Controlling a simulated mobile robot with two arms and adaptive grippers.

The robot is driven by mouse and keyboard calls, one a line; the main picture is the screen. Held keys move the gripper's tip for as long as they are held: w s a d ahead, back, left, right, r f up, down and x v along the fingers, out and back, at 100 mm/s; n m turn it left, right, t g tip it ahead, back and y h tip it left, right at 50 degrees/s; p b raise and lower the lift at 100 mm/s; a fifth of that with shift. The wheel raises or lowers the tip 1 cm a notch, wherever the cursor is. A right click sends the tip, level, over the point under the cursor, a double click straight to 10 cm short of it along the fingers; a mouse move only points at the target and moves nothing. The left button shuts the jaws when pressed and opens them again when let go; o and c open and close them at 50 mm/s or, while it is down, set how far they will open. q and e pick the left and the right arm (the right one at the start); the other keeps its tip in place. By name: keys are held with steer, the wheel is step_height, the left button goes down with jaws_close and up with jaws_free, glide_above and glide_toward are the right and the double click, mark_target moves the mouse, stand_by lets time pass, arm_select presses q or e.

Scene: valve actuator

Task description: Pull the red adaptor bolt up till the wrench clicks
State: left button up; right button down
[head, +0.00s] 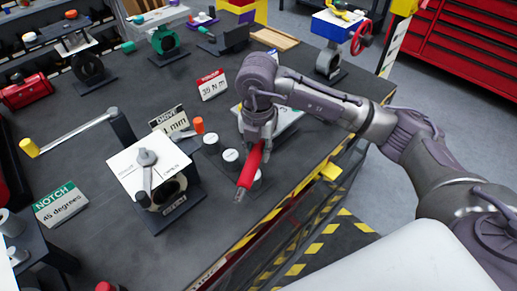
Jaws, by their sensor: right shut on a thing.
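My right gripper (257,138) points down over the dark bench and is shut on a red bar (250,168) with a grey tip. The bar hangs tilted, its tip toward the lower left, beside several grey, white-topped round pieces. I cannot tell whether it touches them or whether it is the adaptor bolt. My left gripper is not in view.
A sign reading 35 N m (211,84) stands behind my gripper. A DRIVE sign (169,121) and an orange-capped piece (198,125) are near the actuator. The bench's yellow-black striped edge (290,200) is at right.

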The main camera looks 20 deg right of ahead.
steer(key=shift+w+a, duration=0.1)
steer(key=shift+w+a+m, duration=0.75)
steer(key=shift+m, duration=0.25)
steer(key=shift+w, duration=0.1)
steer(key=shift+w+a+m, duration=0.5)
steer(key=shift+w+m, duration=0.15)
steer(key=shift+m, duration=0.15)
steer(key=shift+r, duration=0.15)
steer(key=shift+r, duration=0.1)
